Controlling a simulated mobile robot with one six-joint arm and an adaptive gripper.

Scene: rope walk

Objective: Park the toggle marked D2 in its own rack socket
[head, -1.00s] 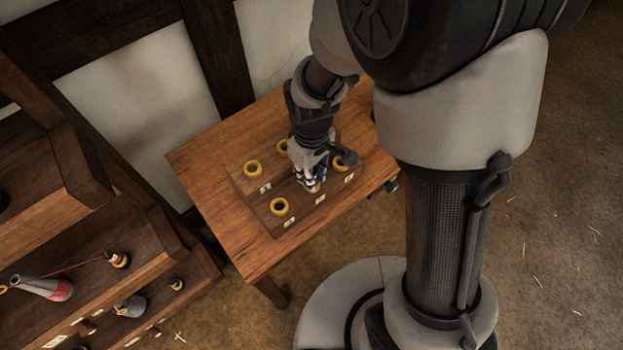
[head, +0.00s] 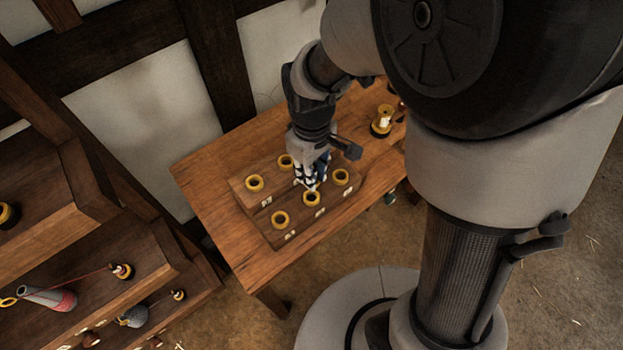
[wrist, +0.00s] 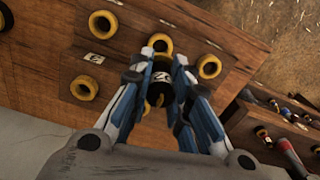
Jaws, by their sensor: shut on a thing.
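My gripper (head: 312,184) is over the middle of the wooden rack (head: 243,199) on the table. In the wrist view, my gripper (wrist: 160,72) has its blue-and-white fingers shut on a dark, rounded toggle (wrist: 160,92) with a pale mark; I cannot read it surely as D2. The rack has yellow-ringed sockets: back left (head: 254,183), back middle (head: 285,162), front left (head: 280,219), front middle (head: 311,198) and right (head: 341,177). The fingers hide part of the rack. I cannot tell the toggle's height above it.
Stepped wooden shelves at left hold a grey-and-red bottle-shaped piece (head: 50,298) and other small pieces. The table's left end is clear.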

